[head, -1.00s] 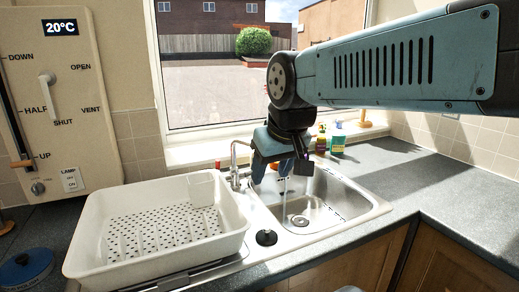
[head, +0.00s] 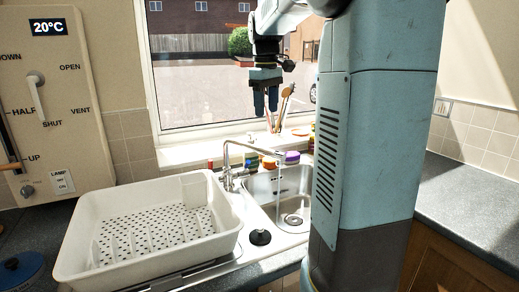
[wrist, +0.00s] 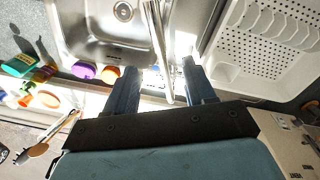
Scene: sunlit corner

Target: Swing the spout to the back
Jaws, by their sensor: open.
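The chrome tap (head: 228,178) stands at the back of the sink (head: 262,190). Its spout (head: 255,148) reaches to the right over the basin, and a thin stream seems to fall from its tip. In the wrist view the spout (wrist: 157,40) runs down the picture, its lower end lying in the gap between my fingers. My gripper (head: 265,112) is open, pointing down, in front of the window and above the spout in the head view. Its fingers also show in the wrist view (wrist: 160,90), with nothing held between them.
A white draining tray (head: 150,235) stands left of the sink. My arm hides the basin's right side. The right counter (head: 465,205) is clear.

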